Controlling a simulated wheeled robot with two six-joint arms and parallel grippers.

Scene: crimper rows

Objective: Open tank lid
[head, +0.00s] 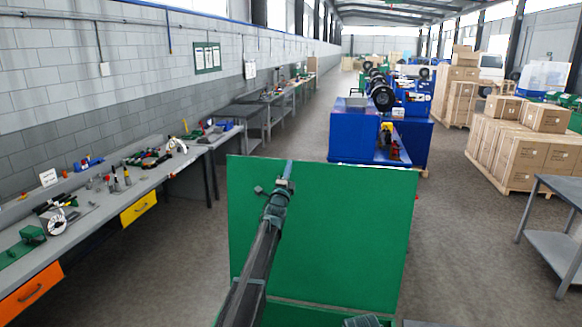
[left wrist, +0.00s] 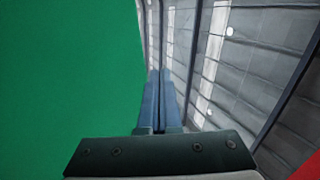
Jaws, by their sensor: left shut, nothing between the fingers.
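The green tank lid (head: 345,230) stands raised and nearly upright in the middle of the head view, its broad flat face towards me. A strip of the green tank (head: 318,312) shows below it at the bottom edge; most of the tank is out of view. My left arm reaches up in front of the lid. My left gripper (head: 288,170) is at the lid's top edge, left of its middle. In the left wrist view its fingers (left wrist: 159,100) are shut and empty, with the lid's green face (left wrist: 65,75) close on the left. I cannot tell whether they touch it.
A long grey workbench (head: 105,205) with tools runs along the left wall. Blue machines (head: 355,130) stand behind the lid. Stacked cartons (head: 520,145) on pallets are at the right, with a grey metal table (head: 550,240) nearer. Bare floor (head: 460,250) lies right of the lid.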

